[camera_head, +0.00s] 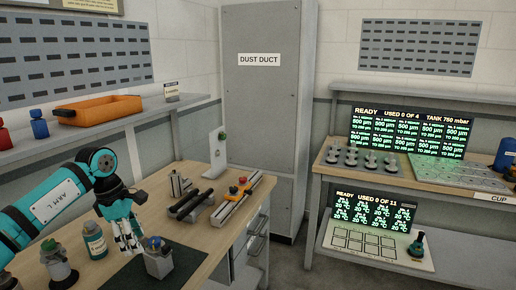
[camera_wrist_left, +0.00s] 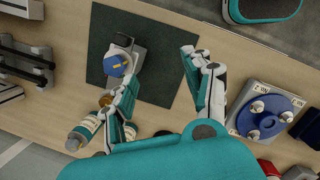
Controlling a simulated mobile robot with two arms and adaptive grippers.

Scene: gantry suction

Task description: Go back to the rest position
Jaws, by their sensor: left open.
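My left gripper (camera_head: 128,240) hangs fingers down over the wooden bench at the lower left of the head view. In the left wrist view its two teal-padded fingers (camera_wrist_left: 160,75) are spread wide with only the dark mat (camera_wrist_left: 168,88) between them. A small grey metal block with a blue knob (camera_head: 157,258) stands on the mat just right of the gripper. In the left wrist view the blue-knobbed block (camera_wrist_left: 118,66) is beside the left finger; I cannot tell whether they touch. My right gripper is not in view.
A bottle (camera_head: 94,239) and a grey jar (camera_head: 57,263) stand left of the gripper. Dark rails (camera_head: 190,204) and a linear slide (camera_head: 236,202) lie farther back. A blue disc fixture (camera_wrist_left: 268,114) is at the right of the wrist view. The grey cabinet (camera_head: 262,120) stands behind.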

